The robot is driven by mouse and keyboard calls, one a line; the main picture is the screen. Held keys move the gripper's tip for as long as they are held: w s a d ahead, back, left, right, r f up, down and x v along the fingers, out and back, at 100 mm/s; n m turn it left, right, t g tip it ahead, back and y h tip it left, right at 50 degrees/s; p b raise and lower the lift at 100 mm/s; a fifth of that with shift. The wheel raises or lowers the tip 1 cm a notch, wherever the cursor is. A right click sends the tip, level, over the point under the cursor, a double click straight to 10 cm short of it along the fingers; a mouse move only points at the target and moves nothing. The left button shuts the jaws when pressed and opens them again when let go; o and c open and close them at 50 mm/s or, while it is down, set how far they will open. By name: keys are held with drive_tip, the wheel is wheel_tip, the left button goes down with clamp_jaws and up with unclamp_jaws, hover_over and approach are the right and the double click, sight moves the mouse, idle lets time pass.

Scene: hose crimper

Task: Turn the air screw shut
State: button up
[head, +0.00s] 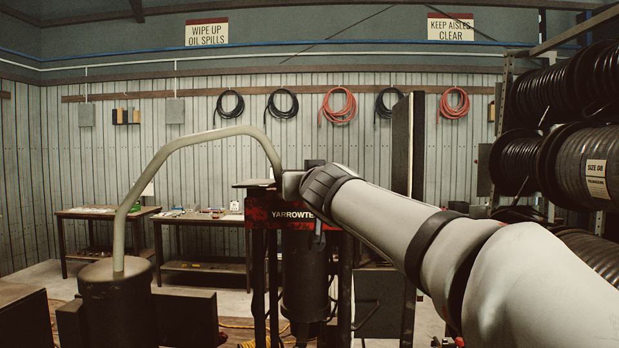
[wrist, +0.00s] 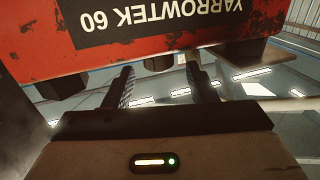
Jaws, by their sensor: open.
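The red hose crimper (head: 290,213), marked YARROWTEK, stands ahead of me in the head view. It fills the top of the wrist view (wrist: 185,22), where its lettering is upside down. My gripper (wrist: 161,76) is open, with its two dark ridged fingers just by the crimper's red edge. A small dark block (wrist: 158,62) shows at that edge between the fingers, apart from both. I cannot tell whether this block is the air screw. No air screw can be made out for certain in the head view, where my arm covers part of the crimper.
A bent grey pipe (head: 133,187) rises from a dark cylinder at the left and arches towards the crimper. Workbenches (head: 107,212) stand behind. Racked black hose reels (head: 595,180) crowd the right side. Coiled hoses (head: 338,106) hang on the back wall.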

drive_tip(key=shift+x, duration=0.8)
drive_tip(key=shift+c, duration=0.4)
drive_tip(key=c, duration=0.9)
drive_tip(key=shift+r+p, duration=0.1)
drive_tip(key=shift+p, duration=0.35)
